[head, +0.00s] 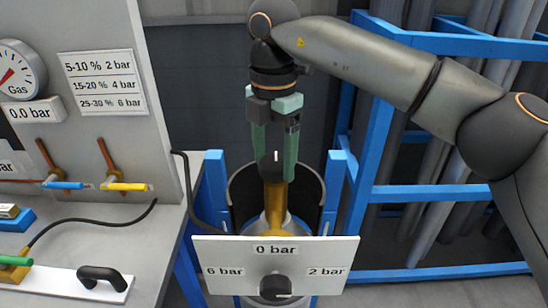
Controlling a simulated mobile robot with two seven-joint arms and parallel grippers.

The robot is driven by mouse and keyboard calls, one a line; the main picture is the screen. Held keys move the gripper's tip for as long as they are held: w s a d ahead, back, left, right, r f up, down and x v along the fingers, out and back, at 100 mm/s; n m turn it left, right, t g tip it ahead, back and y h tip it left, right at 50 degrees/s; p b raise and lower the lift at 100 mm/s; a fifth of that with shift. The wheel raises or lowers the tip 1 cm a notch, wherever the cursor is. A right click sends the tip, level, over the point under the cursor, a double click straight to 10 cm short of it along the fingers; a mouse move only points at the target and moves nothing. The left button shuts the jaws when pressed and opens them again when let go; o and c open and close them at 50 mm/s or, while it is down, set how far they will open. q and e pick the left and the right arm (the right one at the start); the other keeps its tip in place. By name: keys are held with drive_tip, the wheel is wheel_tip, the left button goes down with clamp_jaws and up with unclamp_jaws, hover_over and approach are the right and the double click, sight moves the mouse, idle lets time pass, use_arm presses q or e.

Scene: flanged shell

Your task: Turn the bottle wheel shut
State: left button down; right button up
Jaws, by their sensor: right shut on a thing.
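The bottle wheel (269,169) is a small black knob with a white mark, on top of a brass valve (274,205) in the head view. The valve tops a gas bottle (263,224), most of which is hidden by the sign panel. My right gripper (275,166) points straight down from above. Its green fingers stand on either side of the wheel and are shut on it. The fingers hide the sides of the wheel. My left gripper is not in view.
A panel (220,254) marked 0, 2 and 6 bar, with a black dial (275,287), stands in front of the bottle. A bench (150,238) with a gauge (17,73) reading 0.0 bar and two lever valves is at left. A blue rack (450,192) with grey pipes is at right.

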sight(273, 163)
idle(0.5)
drive_tip(key=o, duration=1.3)
wheel_tip(273, 163, up, 13)
drive_tip(key=shift+f+p, duration=0.2)
drive_tip(key=shift+p, duration=0.9)
